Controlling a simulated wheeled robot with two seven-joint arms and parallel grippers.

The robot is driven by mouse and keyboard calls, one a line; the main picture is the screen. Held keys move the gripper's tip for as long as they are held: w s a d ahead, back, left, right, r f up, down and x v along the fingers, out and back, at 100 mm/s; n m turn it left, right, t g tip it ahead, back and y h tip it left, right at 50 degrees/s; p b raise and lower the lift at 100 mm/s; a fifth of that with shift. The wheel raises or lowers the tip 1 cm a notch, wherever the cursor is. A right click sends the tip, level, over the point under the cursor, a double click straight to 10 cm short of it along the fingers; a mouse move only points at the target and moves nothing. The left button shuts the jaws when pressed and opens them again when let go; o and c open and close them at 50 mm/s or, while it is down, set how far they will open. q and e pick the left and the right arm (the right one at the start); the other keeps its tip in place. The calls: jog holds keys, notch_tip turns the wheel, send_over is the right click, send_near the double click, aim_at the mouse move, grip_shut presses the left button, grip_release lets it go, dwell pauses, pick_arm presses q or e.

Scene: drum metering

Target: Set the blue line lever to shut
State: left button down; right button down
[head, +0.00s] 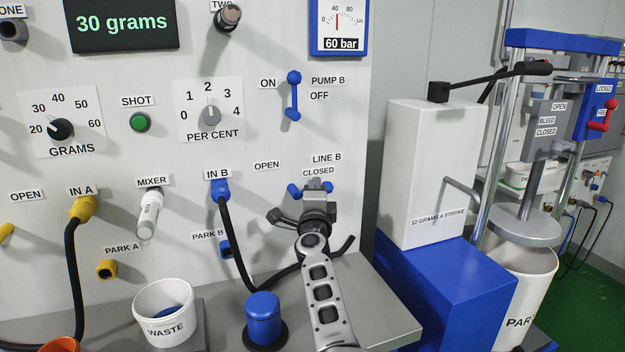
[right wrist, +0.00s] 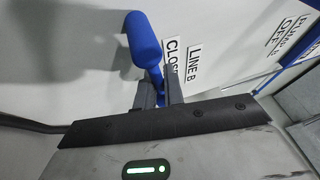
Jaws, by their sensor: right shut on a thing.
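The blue line lever (head: 294,189) is on the white panel below the LINE B and CLOSED labels (head: 318,171). Blue shows on both sides of my right gripper (head: 312,190), so the lever looks roughly level, but its middle is hidden. In the right wrist view the lever (right wrist: 144,42) is a blue bar with a rounded knob, and its narrow part runs down between the two fingers of my gripper (right wrist: 158,92). The right gripper is shut on it. The OPEN label (head: 267,165) is to the upper left. My left gripper is not in view.
The blue pump B lever (head: 293,96) is above. A black hose (head: 232,253) hangs from IN B and passes behind my right arm. A waste bucket (head: 164,313) and a blue capped container (head: 263,316) stand below. A white pump box (head: 431,165) is to the right.

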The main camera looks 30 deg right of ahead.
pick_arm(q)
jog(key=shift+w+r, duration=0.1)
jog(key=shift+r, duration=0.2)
pick_arm(e)
jog(key=shift+s+d+m, duration=0.15)
jog(key=shift+d+m, duration=0.25)
jog(key=shift+m, duration=0.3)
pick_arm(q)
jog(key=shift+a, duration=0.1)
pick_arm(e)
jog(key=shift+f+g, duration=0.1)
jog(key=shift+g, duration=0.2)
